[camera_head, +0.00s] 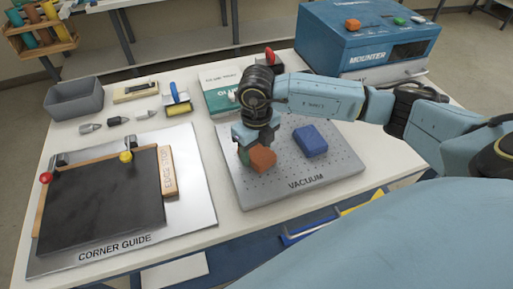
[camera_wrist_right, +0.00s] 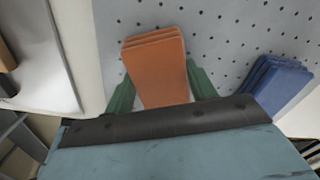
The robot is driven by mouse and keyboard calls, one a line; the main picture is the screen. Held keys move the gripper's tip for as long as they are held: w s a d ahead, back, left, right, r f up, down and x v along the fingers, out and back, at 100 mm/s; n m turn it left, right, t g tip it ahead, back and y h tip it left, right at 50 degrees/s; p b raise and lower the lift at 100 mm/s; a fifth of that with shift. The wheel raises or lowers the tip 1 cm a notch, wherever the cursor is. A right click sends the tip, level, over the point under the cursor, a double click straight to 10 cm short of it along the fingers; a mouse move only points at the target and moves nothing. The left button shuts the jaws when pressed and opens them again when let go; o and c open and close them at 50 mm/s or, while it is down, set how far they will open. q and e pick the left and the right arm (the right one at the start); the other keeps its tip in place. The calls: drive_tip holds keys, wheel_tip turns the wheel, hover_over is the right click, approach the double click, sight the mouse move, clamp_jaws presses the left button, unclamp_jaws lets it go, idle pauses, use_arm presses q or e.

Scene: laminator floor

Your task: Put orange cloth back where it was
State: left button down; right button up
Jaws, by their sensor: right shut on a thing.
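The orange cloth (camera_head: 263,158), a folded block, is over the left part of the perforated vacuum plate (camera_head: 335,176) in the head view. My right gripper (camera_head: 252,155) is shut on it, pointing down from above. In the right wrist view the orange cloth (camera_wrist_right: 157,70) sits between the two green fingers (camera_wrist_right: 161,88). Whether the cloth touches the plate is hard to tell. A folded blue cloth (camera_head: 310,140) lies on the plate to the right, apart from the gripper; it also shows in the right wrist view (camera_wrist_right: 279,84). My left gripper is not in view.
The corner guide board (camera_head: 200,215) with a black panel (camera_head: 105,205) lies at the left. A grey bin (camera_head: 75,98), small tools and a roller (camera_head: 177,98) stand behind it. The blue Mounter machine (camera_head: 365,40) is at the back right. A green-white book (camera_head: 218,82) lies behind the plate.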

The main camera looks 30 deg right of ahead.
sight(257, 150)
drive_tip(key=o, duration=1)
drive_tip(key=shift+c, duration=0.2)
drive_tip(key=shift+r+p, duration=0.3)
wheel_tip(257, 150, up, 12)
drive_tip(key=shift+f, duration=0.15)
